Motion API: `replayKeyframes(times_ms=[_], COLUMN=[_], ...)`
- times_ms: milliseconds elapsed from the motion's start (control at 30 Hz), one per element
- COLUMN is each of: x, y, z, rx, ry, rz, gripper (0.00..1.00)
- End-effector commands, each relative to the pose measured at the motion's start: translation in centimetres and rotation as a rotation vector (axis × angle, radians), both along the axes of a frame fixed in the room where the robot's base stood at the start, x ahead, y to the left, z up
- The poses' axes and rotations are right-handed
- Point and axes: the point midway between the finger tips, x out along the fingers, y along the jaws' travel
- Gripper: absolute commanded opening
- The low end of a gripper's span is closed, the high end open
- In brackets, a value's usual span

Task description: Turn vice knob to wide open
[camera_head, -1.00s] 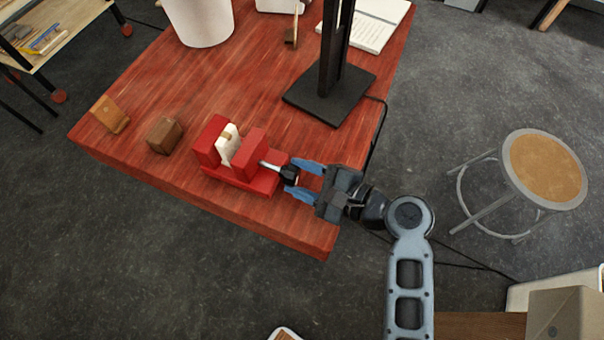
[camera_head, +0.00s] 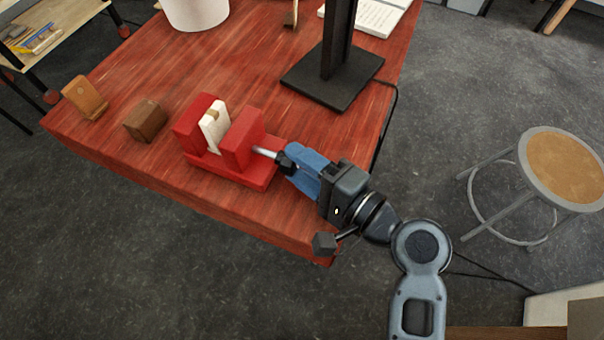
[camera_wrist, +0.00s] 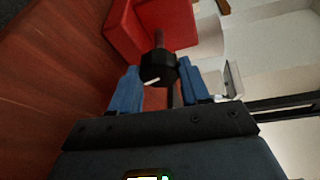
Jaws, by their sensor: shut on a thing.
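The red vice (camera_head: 237,138) sits near the front edge of the red wooden table, with a white piece (camera_head: 211,128) between its jaws. Its metal screw runs out to the right and ends in a black knob (camera_head: 285,162). My gripper (camera_head: 292,160), with blue fingers, reaches in from the right and is shut on the knob. In the wrist view the black knob (camera_wrist: 158,67) sits between the two blue fingertips, with a white mark on its face. The red vice (camera_wrist: 150,20) is behind it.
A brown block (camera_head: 146,121) and a tan wooden piece (camera_head: 86,97) lie left of the vice. A black lamp base (camera_head: 332,80) stands behind it. A white bin (camera_head: 196,12) is at the back. A round stool (camera_head: 563,165) stands at right.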

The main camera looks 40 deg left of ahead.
Motion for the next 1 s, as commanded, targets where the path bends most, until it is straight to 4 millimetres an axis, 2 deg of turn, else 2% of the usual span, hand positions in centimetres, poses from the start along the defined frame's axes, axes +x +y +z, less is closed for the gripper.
replayKeyframes(times_ms=[33,400,1000], x=[-0.13,-0.13,-0.15], y=[0.01,0.0,0.0], z=[-0.9,-0.61,-0.39], rx=[0.007,0.048,0.055], ry=[-0.035,-0.209,-0.245], rz=[0.003,0.002,0.002], gripper=[0.16,0.16,0.16])
